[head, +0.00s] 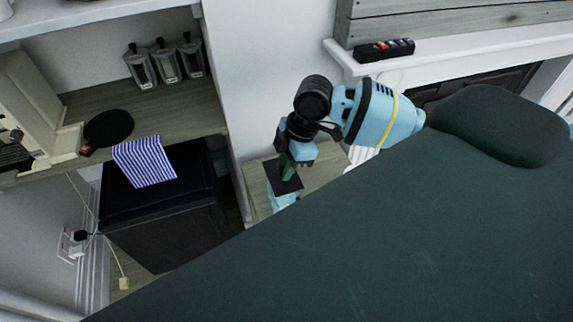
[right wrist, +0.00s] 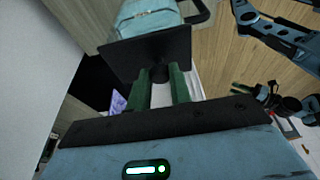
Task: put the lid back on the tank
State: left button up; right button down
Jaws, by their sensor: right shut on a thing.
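The lid (head: 286,187) is a flat black square plate. My right gripper (head: 288,168) is shut on it, with its green fingers (right wrist: 165,85) on the lid's small knob in the right wrist view. The lid (right wrist: 125,57) shows there from its upper face. A light blue tank (head: 283,202) is partly hidden beneath the lid in the head view. The tank (right wrist: 150,18) also shows beyond the lid in the right wrist view, with a dark handle at its side. I cannot tell whether lid and tank touch.
The tank stands by a wooden surface (head: 322,172). A black cabinet (head: 165,225) with a striped cloth (head: 145,161) on top is to the left. Several lidded canisters (head: 165,64) stand on the shelf behind. A white mantel (head: 450,48) is at the upper right.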

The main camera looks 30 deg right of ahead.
dwell(0.4)
jog(key=c, duration=0.7)
grip_release()
jog(key=shift+r, duration=3.5)
